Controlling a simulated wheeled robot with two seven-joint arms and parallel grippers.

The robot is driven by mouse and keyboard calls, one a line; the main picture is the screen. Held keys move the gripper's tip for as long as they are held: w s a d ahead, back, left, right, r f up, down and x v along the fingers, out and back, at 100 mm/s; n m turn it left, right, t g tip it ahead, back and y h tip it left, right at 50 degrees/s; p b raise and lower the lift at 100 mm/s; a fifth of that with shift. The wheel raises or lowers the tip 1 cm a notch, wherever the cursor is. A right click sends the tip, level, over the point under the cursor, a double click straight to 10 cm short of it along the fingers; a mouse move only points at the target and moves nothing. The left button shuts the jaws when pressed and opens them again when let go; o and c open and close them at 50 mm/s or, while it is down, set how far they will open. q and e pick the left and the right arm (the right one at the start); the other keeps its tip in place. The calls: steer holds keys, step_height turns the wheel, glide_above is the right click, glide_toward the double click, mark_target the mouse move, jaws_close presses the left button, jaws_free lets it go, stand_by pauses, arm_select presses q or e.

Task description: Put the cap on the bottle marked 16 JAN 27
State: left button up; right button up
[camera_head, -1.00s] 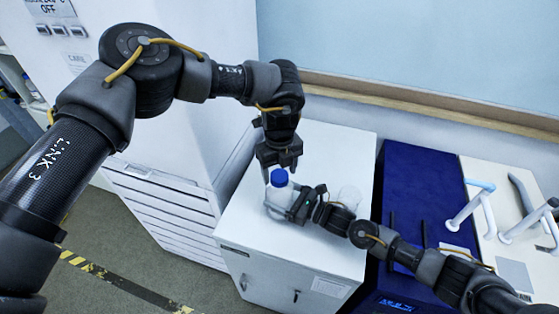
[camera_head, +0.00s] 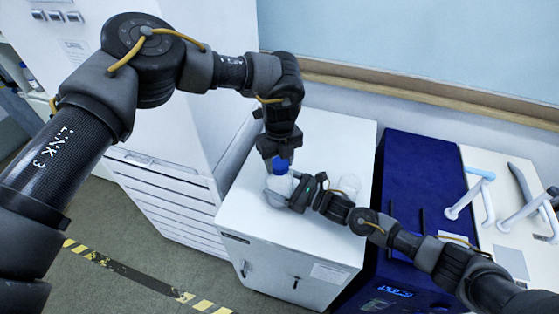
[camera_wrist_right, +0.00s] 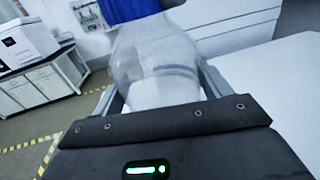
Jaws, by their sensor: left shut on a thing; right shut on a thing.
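The blue cap (camera_head: 281,165) is at the mouth of a translucent white bottle (camera_head: 279,184) on the white cabinet top. My left gripper (camera_head: 279,157) points down from above, shut on the cap. I cannot tell how far the cap is seated. My right gripper (camera_head: 296,196) comes in from the right, low down, shut on the bottle. The right wrist view shows the bottle (camera_wrist_right: 155,60) upright between the fingers of the right gripper (camera_wrist_right: 158,90). No date marking is readable, so I cannot tell whether it is the 16 JAN 27 bottle.
A dark blue instrument (camera_head: 410,185) and a white bench with handled tools (camera_head: 470,194) lie to the right. The cabinet's front left top is clear.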

arm_select(q)
steer(key=o, duration=1.1)
steer(key=shift+o, duration=0.2)
step_height(320, 180, up, 12)
arm_select(e)
steer(key=o, duration=1.9)
steer(key=shift+d, duration=0.1)
